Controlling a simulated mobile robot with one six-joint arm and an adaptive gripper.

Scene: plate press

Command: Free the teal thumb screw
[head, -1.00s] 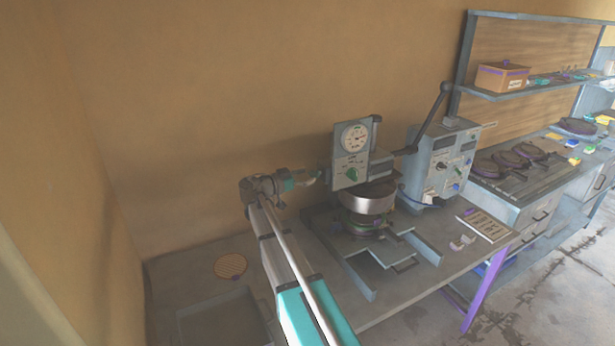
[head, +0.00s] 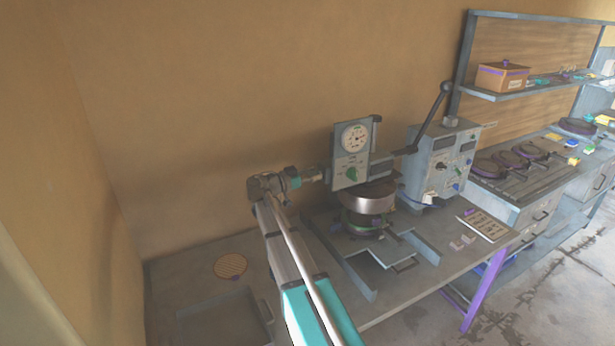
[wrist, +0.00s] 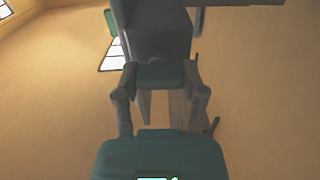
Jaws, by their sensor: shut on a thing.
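The plate press (head: 368,195) stands on the bench, with a round gauge (head: 355,137) and a green knob (head: 352,174) on its front panel. My gripper (head: 322,174) reaches it from the left, level with the press head. In the wrist view, my gripper (wrist: 160,82) has its two grey fingers shut on the dark teal thumb screw (wrist: 160,74), directly in front of a grey part of the press. In the head view the screw is hidden behind the gripper.
A grey control box (head: 440,165) stands right of the press, and a lever (head: 430,120) rises between them. A card (head: 484,226) and small pale pieces (head: 462,243) lie at the bench's front right.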

